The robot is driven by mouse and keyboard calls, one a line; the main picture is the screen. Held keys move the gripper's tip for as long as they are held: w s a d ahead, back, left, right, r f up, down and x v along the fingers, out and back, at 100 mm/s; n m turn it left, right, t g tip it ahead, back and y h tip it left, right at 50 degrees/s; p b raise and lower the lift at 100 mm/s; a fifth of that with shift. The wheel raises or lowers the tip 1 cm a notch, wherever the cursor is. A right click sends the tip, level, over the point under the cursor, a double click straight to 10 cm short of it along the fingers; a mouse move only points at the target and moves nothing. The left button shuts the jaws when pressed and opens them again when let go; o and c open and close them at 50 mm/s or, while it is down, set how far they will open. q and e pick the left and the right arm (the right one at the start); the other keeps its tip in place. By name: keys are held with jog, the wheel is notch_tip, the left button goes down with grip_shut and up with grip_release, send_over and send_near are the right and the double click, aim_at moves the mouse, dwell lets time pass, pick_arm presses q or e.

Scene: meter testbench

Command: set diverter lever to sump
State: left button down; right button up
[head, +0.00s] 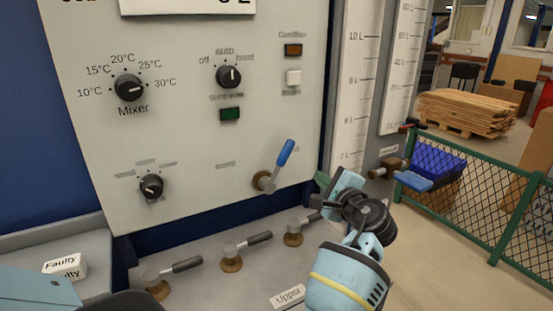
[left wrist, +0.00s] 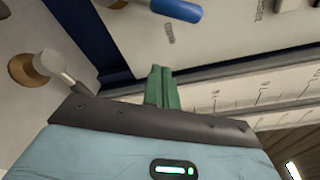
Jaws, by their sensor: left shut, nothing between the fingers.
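A lever with a blue handle (head: 285,152) and brass hub sits low on the right of the grey panel. Its handle points up and slightly right. Small labels beside it are too blurred to read, so I cannot tell which side is sump. In the left wrist view the blue handle (left wrist: 177,10) shows at the top edge. My left gripper (head: 321,180) is to the right of the lever and a little below its handle, apart from it. Its green fingers (left wrist: 161,86) are shut and empty. My right gripper is not in view.
Several grey-handled valves (head: 259,238) stand on the ledge below the panel. White level scales (head: 357,85) rise at its right. Another blue-handled brass valve (head: 413,181) is beyond my gripper. A green mesh fence (head: 480,205) stands at the right. A "Faulty" block (head: 65,266) lies at left.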

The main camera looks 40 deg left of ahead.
aim_at(278, 166)
pick_arm(q)
jog(key=shift+s+r, duration=0.1)
jog(key=shift+a, duration=0.1)
